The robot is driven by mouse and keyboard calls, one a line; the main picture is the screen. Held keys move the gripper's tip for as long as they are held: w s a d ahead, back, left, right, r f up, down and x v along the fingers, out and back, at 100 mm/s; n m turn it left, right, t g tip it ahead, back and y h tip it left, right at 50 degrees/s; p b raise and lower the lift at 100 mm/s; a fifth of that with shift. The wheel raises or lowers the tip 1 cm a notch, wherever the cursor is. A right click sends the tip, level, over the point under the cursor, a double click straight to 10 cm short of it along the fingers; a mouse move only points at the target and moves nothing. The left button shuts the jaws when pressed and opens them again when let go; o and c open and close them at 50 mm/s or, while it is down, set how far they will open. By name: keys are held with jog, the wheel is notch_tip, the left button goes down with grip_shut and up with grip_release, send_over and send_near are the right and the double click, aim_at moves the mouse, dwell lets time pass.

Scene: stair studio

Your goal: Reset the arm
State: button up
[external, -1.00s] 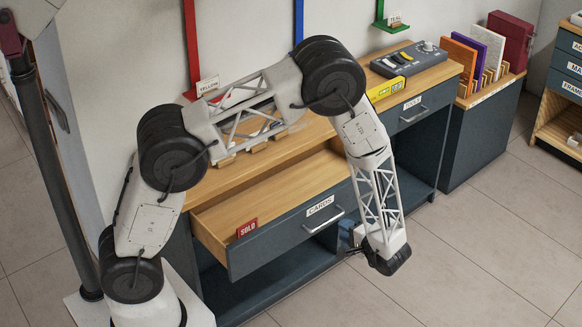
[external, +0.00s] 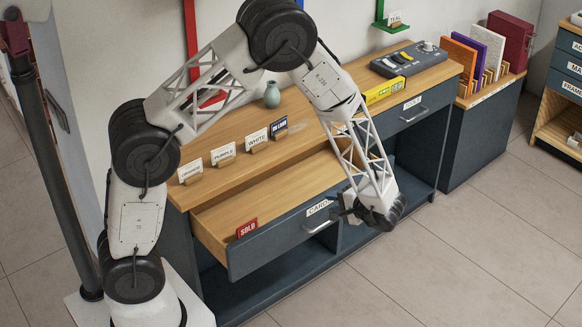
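My arm arches over the wooden desk (external: 300,150) in the external view. My gripper (external: 344,208) points left at the end of the arm, close to the front of the open drawer (external: 275,246) and its CARDS label (external: 318,207). Its fingers are small, dark and partly hidden by the wrist, so I cannot tell if they are open or shut. I see nothing clearly held. The drawer is pulled out and holds a red SOLD card (external: 247,228) at its front left corner.
Several cards in wooden stands, including WHITE (external: 257,139) and PURPLE (external: 223,154), line the desk top. A green vase (external: 272,95), a yellow box (external: 384,90) and a grey control panel (external: 408,58) stand further back. The floor (external: 470,245) at right is clear.

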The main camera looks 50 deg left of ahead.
jog(key=s+a+r+h, duration=0.35)
jog(key=s+r, duration=0.35)
jog(key=r, duration=0.3)
jog(key=s+a+r+h, duration=0.2)
jog(key=s+r+h, duration=0.3)
jog(key=r, duration=0.6)
jog(key=s+r+t+h, duration=0.2)
jog(key=s+r, duration=0.3)
jog(key=s, duration=0.4)
jog(key=s+r+m+t+h, duration=0.1)
jog(key=s+r+t+h, duration=0.2)
jog(key=s, duration=0.6)
notch_tip(320, 180, up, 3)
jog(key=shift+s+a+f, duration=0.1)
jog(key=shift+s+a, duration=0.1)
jog(key=shift+a, duration=0.25)
